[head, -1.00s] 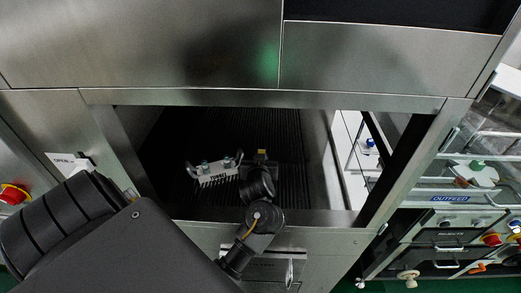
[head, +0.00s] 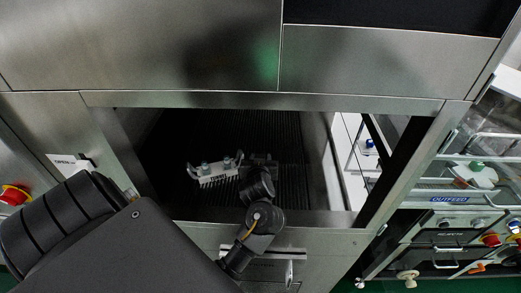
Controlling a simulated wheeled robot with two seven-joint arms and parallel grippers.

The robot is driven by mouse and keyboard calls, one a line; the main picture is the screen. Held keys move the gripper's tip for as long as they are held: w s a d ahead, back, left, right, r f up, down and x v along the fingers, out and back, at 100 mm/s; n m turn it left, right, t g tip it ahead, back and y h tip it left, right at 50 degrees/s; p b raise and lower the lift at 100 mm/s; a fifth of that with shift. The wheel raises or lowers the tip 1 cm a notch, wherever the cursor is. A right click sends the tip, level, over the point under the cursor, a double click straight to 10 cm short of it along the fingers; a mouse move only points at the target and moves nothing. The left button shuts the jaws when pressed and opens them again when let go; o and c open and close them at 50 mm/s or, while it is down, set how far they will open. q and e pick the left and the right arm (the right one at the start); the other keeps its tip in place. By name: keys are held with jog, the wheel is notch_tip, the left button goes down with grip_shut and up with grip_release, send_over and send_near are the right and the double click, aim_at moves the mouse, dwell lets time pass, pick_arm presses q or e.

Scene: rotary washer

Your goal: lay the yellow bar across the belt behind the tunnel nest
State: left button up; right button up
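The tunnel nest (head: 214,171), a pale comb-like rack with raised ends and teal knobs, sits on the dark ribbed belt (head: 285,140) inside the washer opening. My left arm reaches in from the lower left. My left gripper (head: 264,160) is over the belt, just right of the nest. It is dark against dark, and its wrist covers part of it, so its fingers cannot be made out. No yellow bar can be made out now; it may be hidden by the gripper. I cannot tell whether the gripper holds anything. My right gripper is not in view.
A steel frame bounds the opening, with a front sill (head: 325,218) under my arm. The belt's far part looks clear. At right are a white panel with a blue-topped item (head: 369,144) and the outfeed section (head: 450,199). A red button (head: 14,194) is at left.

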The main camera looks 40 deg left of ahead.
pick_arm(q)
jog(key=p+v, duration=0.4)
jog(key=v, duration=0.2)
jog(key=shift+r, duration=0.1)
jog(key=shift+s+d+p, duration=0.3)
jog(key=shift+s+p, duration=0.1)
jog(key=shift+s, duration=0.05)
